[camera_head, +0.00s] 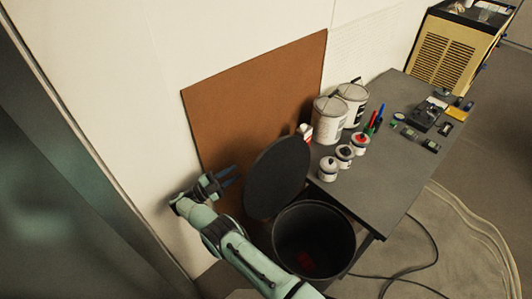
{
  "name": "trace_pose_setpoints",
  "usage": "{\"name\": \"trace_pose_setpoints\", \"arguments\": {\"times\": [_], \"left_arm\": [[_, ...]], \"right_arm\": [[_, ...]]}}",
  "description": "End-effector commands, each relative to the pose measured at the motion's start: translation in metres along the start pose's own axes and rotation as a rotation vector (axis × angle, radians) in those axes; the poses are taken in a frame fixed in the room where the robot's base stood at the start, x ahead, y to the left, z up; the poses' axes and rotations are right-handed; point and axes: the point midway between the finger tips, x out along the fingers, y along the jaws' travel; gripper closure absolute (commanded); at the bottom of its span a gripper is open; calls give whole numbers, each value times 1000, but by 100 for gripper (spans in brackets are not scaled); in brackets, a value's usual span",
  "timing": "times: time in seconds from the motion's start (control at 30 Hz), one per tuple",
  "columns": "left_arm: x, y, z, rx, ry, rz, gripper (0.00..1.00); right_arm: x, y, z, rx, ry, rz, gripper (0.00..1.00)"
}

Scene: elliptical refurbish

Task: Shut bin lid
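The bin (343,233) is a dark round container beside the grey table. Its inside is open to view, and something small and red lies at the bottom. The bin lid (278,178) is a dark disc that stands raised and tilted at the bin's back-left rim. My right gripper (233,175) is to the left of the lid, near its outer face, with its dark fingers parted. It looks empty, and a gap seems to remain between the fingertips and the lid. My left gripper is not in view.
A grey table (395,175) right of the bin holds white paint cans (329,121), small jars (328,169), coloured markers and small tools. A brown board (235,115) leans on the wall. A black cable (405,275) lies on the floor. A yellow cabinet (447,52) stands behind.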

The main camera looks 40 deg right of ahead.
Motion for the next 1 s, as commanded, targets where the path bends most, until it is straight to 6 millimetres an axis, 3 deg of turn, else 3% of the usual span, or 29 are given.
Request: {"name": "trace_pose_setpoints", "arguments": {"times": [0.27, 0.7, 1.0], "left_arm": [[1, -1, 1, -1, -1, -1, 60], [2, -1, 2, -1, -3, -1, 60], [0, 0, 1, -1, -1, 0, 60]], "right_arm": [[24, 1, -3, 2, 10, 13, 75], [112, 2, -3, 4, 9, 12, 75], [132, 2, -3, 6, 7, 11, 75]]}}
